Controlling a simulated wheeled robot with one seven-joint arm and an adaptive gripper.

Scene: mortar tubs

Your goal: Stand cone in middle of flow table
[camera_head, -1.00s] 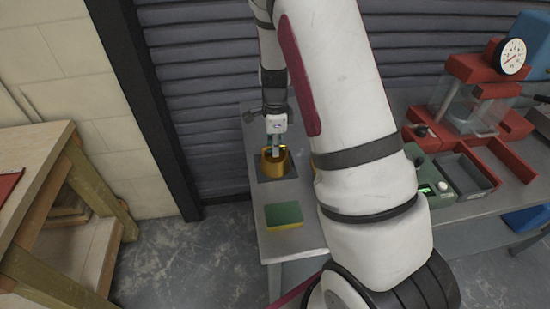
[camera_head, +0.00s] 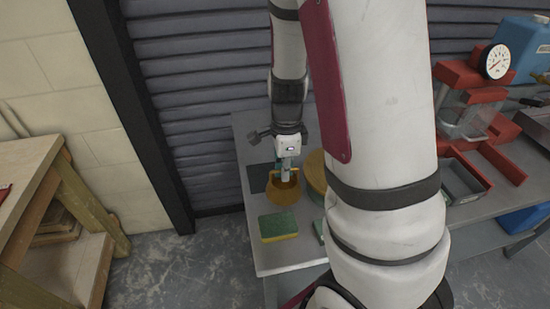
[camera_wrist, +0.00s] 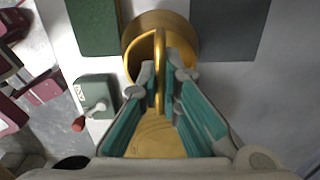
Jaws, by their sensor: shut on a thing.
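The brass cone (camera_head: 283,193) hangs from my gripper (camera_head: 286,172), which is shut on its wall. In the wrist view the cone (camera_wrist: 135,28) shows at the top, with its near wall pinched between the teal finger pads of my gripper (camera_wrist: 163,68). The cone looks roughly upright and appears to be over the bench; its exact height is unclear. The round brass flow table (camera_head: 316,168) stands just right of the cone, partly hidden by my arm. Its top, with fine curved lines, also shows between my fingers in the wrist view (camera_wrist: 155,138).
A dark mat (camera_head: 256,177) lies left of the cone. A green and yellow sponge (camera_head: 278,227) lies in front. A green crank box (camera_wrist: 95,92) with a red knob is near the flow table. A red machine with a gauge (camera_head: 496,62) stands at right.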

